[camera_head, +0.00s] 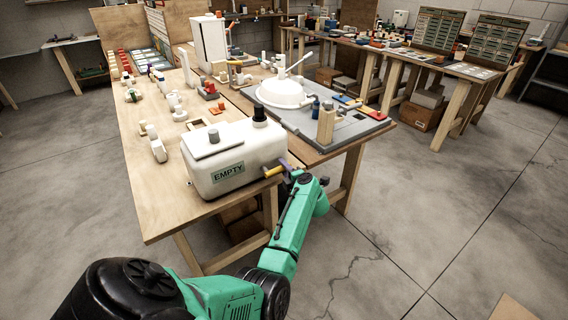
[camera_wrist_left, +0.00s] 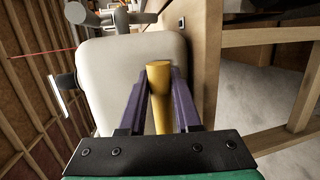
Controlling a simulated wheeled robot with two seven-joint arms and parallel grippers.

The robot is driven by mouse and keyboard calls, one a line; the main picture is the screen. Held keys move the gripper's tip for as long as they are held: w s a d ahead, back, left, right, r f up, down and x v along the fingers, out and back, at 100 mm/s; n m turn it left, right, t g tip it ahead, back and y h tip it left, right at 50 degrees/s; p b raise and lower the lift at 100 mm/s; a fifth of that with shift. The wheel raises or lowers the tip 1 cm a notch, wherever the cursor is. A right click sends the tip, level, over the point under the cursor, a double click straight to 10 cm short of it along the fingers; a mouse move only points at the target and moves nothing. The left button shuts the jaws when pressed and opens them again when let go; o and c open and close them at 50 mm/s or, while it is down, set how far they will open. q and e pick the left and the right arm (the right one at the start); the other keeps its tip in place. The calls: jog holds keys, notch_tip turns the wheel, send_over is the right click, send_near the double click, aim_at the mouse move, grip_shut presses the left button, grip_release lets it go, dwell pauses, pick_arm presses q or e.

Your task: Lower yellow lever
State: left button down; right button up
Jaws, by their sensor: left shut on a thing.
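The yellow lever (camera_head: 273,171) sticks out from the right end of the white tank heater, low on its front side. The white tank (camera_head: 230,156) carries an "EMPTY" label and stands at the table's front edge. My left gripper (camera_head: 290,167) is at the lever. In the left wrist view the yellow lever (camera_wrist_left: 160,95) lies between the two purple fingers of my left gripper (camera_wrist_left: 160,85), which is shut on it. The lever points toward the wrist camera, and the tank's pale wall (camera_wrist_left: 135,62) is behind it. My right gripper is not in view.
A grey board (camera_head: 345,130) with a white dome (camera_head: 285,93) and a wooden block (camera_head: 326,122) lies right of the tank. Small parts are scattered on the wooden table (camera_head: 150,190) to the left.

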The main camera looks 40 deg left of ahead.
pick_arm(q)
jog(key=shift+s+f, duration=0.1)
jog(key=shift+f, duration=0.05)
jog(key=c, duration=0.6)
grip_release()
jog(key=shift+a, duration=0.1)
